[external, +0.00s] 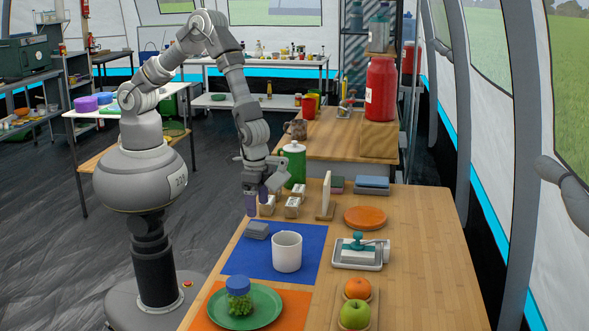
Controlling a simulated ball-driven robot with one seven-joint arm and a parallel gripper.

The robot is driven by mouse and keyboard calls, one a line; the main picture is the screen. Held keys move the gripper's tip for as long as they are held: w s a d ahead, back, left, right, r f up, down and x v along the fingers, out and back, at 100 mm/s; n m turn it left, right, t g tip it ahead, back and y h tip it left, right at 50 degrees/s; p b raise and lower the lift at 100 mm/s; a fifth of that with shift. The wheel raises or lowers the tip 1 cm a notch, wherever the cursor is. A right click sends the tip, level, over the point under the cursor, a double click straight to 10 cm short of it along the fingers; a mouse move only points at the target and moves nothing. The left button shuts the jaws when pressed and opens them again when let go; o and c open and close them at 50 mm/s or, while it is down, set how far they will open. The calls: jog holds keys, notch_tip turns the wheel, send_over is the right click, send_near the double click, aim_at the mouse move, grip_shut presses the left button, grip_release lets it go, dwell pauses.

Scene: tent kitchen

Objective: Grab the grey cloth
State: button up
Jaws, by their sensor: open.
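The grey cloth (257,230) appears as a small folded grey stack at the upper left part of the blue mat (264,266). My gripper (258,203) points down above and just behind the cloth, apart from it. Its purple-tipped fingers are spread, with nothing held between them. A white mug (287,251) stands on the blue mat to the right of the cloth.
Small white-and-brown blocks (292,207) stand right beside my gripper. A green canister (293,166) is behind. A metal tray (344,263) is right of the mug. Bare table lies further right.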

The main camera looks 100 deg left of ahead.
aim_at(256, 225)
jog(key=f+b, duration=0.1)
jog(key=f, duration=0.2)
jog(key=f+b, duration=0.1)
jog(key=f, duration=0.1)
jog(key=f+b, duration=0.1)
jog(key=f, duration=0.2)
jog(key=shift+s+a+f+b, duration=0.2)
jog(key=shift+s+f+b, duration=0.1)
jog(key=shift+b, duration=0.05)
jog(key=shift+r, duration=0.1)
jog(key=shift+c, duration=0.5)
jog(key=c, duration=0.9)
jog(key=shift+c, duration=0.2)
jog(key=shift+r, duration=0.1)
